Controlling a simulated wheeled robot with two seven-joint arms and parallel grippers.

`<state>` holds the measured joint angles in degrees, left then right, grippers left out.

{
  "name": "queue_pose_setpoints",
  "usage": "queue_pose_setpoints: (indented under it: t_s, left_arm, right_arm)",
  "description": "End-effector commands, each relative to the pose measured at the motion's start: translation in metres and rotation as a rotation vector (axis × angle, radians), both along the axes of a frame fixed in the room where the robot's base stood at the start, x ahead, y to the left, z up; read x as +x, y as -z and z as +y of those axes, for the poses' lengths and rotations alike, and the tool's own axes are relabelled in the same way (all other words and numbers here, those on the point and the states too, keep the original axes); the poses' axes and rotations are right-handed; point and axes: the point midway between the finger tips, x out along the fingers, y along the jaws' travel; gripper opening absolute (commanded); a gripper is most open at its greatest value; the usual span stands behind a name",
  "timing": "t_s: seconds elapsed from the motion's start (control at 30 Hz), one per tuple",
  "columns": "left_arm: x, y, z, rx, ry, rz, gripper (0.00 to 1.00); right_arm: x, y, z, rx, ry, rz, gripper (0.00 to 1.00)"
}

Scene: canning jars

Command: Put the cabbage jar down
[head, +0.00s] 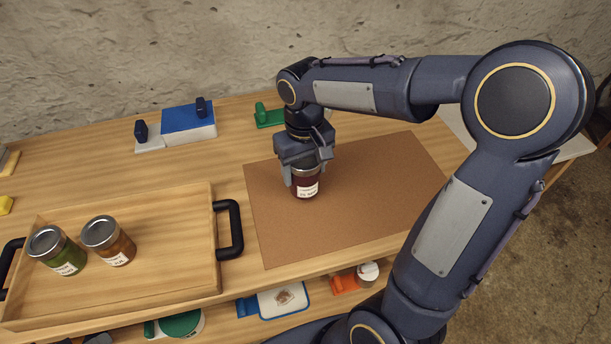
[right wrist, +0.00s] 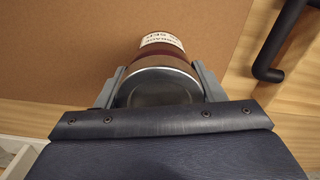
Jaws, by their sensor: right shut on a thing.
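The cabbage jar (head: 306,184) has dark red contents, a white label and a metal lid. It stands upright at the brown mat (head: 370,205), towards its left part; I cannot tell whether its base touches the mat. My right gripper (head: 305,170) comes from above and is shut on the jar near its lid. In the right wrist view the jar (right wrist: 163,60) sits between the two fingers of the gripper (right wrist: 160,88), with its label facing away from the palm. My left gripper is not in view.
A wooden tray (head: 150,285) with black handles holds a green jar (head: 62,256) and an orange-brown jar (head: 112,244) at the left. A blue-and-white box (head: 188,122) and a green item (head: 268,117) stand behind. The mat's right part is clear. Several items lie on a lower shelf.

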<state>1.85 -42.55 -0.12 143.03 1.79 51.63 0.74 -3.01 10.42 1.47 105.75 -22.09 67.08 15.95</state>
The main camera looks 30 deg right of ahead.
Motion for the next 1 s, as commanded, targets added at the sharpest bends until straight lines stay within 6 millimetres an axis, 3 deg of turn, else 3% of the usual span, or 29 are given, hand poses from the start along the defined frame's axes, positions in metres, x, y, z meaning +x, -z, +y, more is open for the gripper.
queue_pose_setpoints:
  t_s: [0.3,0.7,0.73,0.9,1.0]
  left_arm:
    - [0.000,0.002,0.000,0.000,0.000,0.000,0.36]
    - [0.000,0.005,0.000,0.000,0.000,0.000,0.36]
    - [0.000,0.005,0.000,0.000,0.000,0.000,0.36]
    - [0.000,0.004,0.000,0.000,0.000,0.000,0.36]
    - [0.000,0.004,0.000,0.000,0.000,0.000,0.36]
  right_arm:
    - [0.005,0.037,-0.006,0.000,0.000,-0.001,0.27]
    - [0.005,0.043,-0.005,0.000,0.001,-0.001,0.27]
    - [0.005,0.043,-0.005,0.000,0.001,0.000,0.64]
    - [0.005,0.042,-0.005,0.000,0.001,0.000,0.84]
    - [0.005,0.042,-0.005,0.000,0.001,0.000,0.84]
